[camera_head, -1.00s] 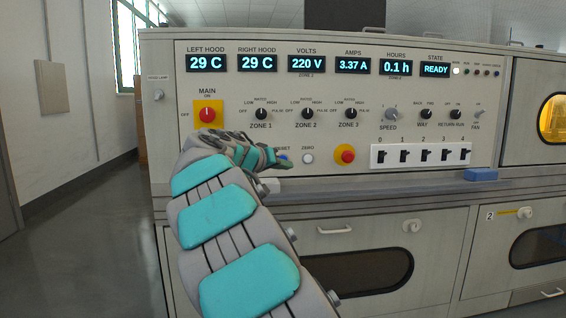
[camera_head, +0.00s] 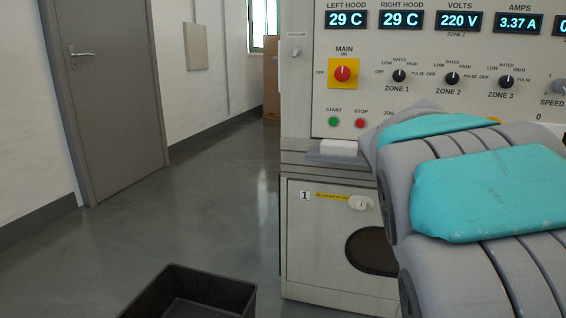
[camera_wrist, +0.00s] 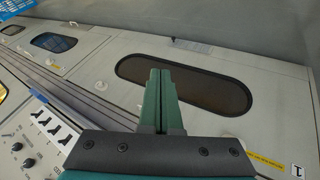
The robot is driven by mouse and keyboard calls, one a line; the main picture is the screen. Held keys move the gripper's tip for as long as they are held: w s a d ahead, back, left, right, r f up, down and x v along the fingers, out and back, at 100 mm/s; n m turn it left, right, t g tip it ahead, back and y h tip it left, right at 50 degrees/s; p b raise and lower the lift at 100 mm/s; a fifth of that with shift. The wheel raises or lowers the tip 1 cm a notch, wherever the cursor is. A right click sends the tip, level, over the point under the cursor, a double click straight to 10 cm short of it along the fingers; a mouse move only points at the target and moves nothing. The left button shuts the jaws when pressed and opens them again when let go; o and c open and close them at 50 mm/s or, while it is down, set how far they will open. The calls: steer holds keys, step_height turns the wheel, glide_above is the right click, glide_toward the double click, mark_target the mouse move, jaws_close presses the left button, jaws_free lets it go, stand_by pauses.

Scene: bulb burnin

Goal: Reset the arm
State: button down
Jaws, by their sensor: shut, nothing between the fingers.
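My gripper (camera_wrist: 162,98) shows in the wrist view with its two green fingers pressed together and nothing between them. It is in front of the cabinet's lower doors, with a dark oval window (camera_wrist: 205,90) behind it. In the head view my arm, grey with teal pads, fills the lower right, and the gripper itself is hidden or out of frame. The control panel (camera_head: 420,45) stands behind the arm, with a red MAIN knob (camera_head: 342,74) on a yellow plate and zone knobs. The displays read 29 C, 29 C, 220 V and 3.37 A.
A black open bin (camera_head: 190,290) stands on the floor at bottom centre-left. A grey door (camera_head: 110,90) is at the left wall. A white block (camera_head: 338,148) sits on the ledge under the panel.

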steer(key=s+a+f+n+g+y, duration=0.1)
steer(key=s+a+f+n+y, duration=0.1)
steer(key=s+a+f, duration=0.55)
steer(key=s+a+f+n+g+y, duration=0.1)
steer(key=s+a+f+g+y, duration=0.2)
steer(key=s, duration=0.8)
steer(key=s+a+f+n+y, duration=0.2)
steer(key=s+a+f, duration=0.45)
steer(key=s, duration=0.25)
step_height(320, 180, up, 14)
steer(key=p, duration=1.2)
steer(key=shift+w+p, duration=0.25)
steer(key=shift+p, duration=0.15)
steer(key=shift+f, duration=0.15)
